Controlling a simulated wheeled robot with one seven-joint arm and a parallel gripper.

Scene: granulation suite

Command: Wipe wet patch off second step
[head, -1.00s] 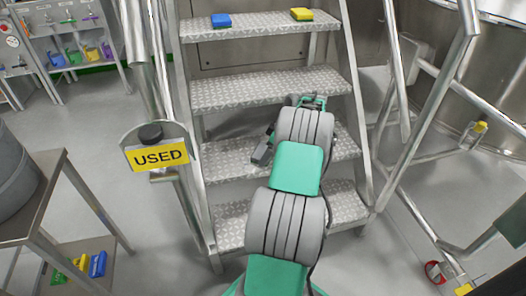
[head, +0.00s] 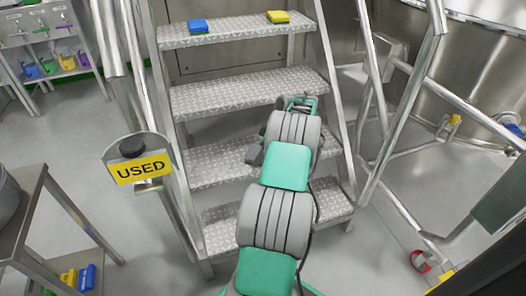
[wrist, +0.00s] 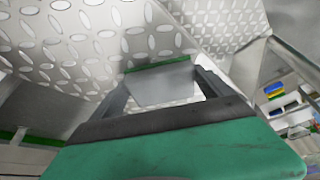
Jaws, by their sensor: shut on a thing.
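Metal steps with a raised tread pattern rise in the head view. The second step (head: 215,168) from the floor is partly hidden behind my arm. I cannot make out a wet patch on it. My gripper (head: 300,103) is mostly hidden beyond my own wrist, in front of the steps. In the wrist view my gripper (wrist: 163,78) is shut on a pale grey, flat pad (wrist: 160,88) with a green edge. Patterned metal tread (wrist: 85,40) fills the view beyond it. I cannot tell whether the pad touches the metal.
A blue block (head: 198,26) and a yellow block (head: 278,17) lie on the top visible step. A yellow USED sign (head: 141,169) hangs left of the steps. Metal rails (head: 385,140) flank the right. A steel table (head: 30,200) stands at left.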

